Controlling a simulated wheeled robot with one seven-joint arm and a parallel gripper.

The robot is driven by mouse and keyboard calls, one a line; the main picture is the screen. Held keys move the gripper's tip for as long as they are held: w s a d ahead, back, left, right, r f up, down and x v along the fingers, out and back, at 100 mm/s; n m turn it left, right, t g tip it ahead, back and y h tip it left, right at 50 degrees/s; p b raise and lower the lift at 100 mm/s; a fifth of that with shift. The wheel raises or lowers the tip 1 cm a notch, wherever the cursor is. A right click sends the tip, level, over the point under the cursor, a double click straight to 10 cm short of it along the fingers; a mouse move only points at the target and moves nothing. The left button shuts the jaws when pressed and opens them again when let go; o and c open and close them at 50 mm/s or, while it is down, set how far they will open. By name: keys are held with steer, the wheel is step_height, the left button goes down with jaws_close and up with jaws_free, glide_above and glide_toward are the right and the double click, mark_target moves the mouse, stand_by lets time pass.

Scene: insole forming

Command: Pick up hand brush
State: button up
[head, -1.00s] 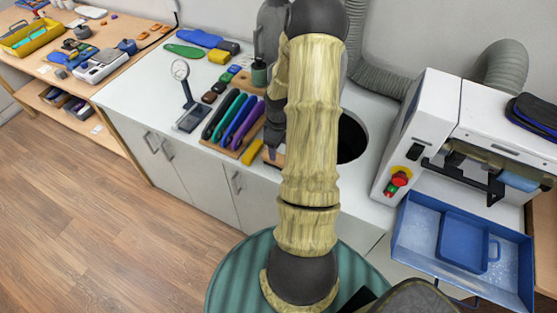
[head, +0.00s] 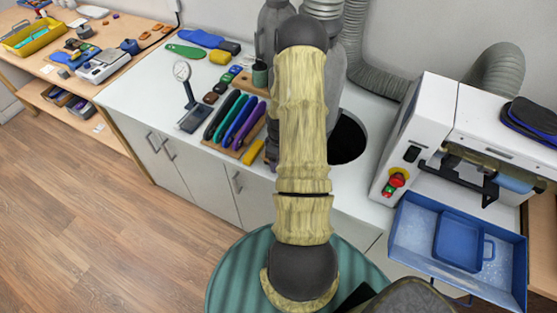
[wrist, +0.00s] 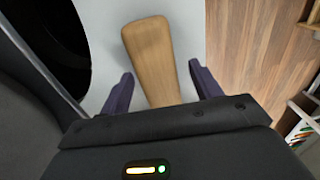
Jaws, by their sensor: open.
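A light wooden handle (wrist: 153,62), which looks like that of the hand brush, lies on the white counter in the wrist view. My gripper (wrist: 160,82) is open, with one dark purple finger on each side of the handle and a gap on both sides. The near end of the handle is hidden by the gripper body, and no bristles show. In the head view my own arm covers the brush and most of the gripper.
A round dark hole (head: 347,138) opens in the white counter (head: 132,88), right of my arm. A white machine (head: 425,125) with a blue tray (head: 405,240) stands right.

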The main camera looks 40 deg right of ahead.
steer(key=shift+w+f, duration=0.1)
steer(key=shift+f, duration=0.05)
steer(key=shift+d, duration=0.1)
steer(key=shift+c, duration=0.2)
steer(key=c, duration=1.1)
step_height(320, 180, up, 10)
steer(key=shift+r+b, duration=0.1)
steer(key=shift+b, duration=0.95)
